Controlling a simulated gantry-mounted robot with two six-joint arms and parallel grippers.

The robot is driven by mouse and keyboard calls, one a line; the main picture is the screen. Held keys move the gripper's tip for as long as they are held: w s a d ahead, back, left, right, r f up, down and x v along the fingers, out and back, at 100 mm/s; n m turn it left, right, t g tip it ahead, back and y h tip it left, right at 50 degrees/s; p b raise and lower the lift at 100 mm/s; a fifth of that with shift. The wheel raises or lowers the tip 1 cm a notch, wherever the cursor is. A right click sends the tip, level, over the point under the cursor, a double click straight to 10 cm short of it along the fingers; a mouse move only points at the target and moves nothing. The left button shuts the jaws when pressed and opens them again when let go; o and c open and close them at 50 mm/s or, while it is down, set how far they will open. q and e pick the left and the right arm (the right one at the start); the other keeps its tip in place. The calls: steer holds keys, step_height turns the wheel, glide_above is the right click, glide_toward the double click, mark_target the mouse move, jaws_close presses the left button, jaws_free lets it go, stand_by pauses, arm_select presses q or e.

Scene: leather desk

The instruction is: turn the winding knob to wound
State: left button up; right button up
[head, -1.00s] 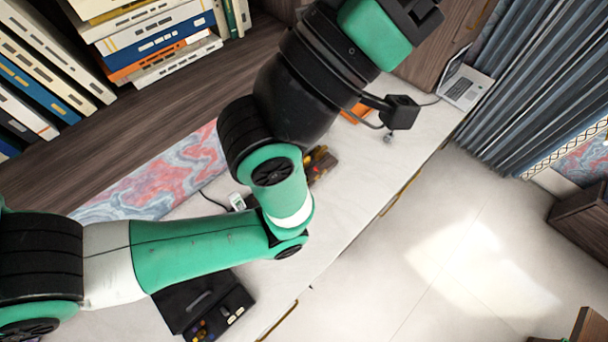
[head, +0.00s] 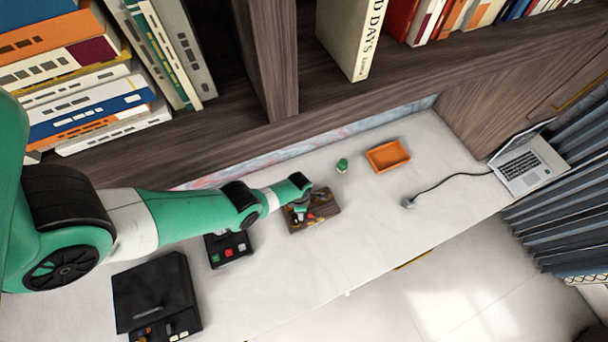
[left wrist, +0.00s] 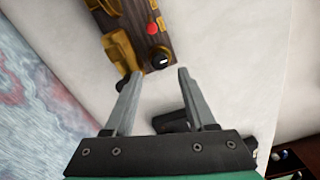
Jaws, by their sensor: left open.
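A dark wooden board (head: 322,218) with brass parts and a red button lies on the white desk in the head view. My left gripper (head: 300,208) is over its left side and partly hides it. In the left wrist view the board (left wrist: 138,10) is at the top, with a red button (left wrist: 152,29) and a round black knob (left wrist: 158,56) with a white mark at its near end. My left gripper (left wrist: 157,76) is open and empty, its fingertips just short of the knob in that view. I cannot read any label. My right gripper is not in view.
A black control box (head: 229,250) with coloured buttons and a larger black case (head: 155,292) stand left of the board. A green object (head: 342,165), an orange tray (head: 388,156), a cable plug (head: 408,203) and a laptop (head: 527,170) are to the right. Bookshelves line the back.

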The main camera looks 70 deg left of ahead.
mark_target(296, 219)
arm_select(q)
steer(key=f+b, duration=0.4)
steer(key=s+f+b, duration=0.1)
steer(key=f+b, duration=0.6)
steer(key=b, duration=0.1)
steer(key=shift+s+a+f, duration=0.3)
steer(key=shift+a+f, duration=0.05)
steer(key=shift+f, duration=0.05)
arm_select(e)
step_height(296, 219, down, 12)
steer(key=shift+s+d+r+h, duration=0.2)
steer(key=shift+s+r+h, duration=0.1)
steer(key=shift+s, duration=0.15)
arm_select(q)
steer(key=shift+r, duration=0.1)
steer(key=shift+c, duration=0.3)
jaws_close()
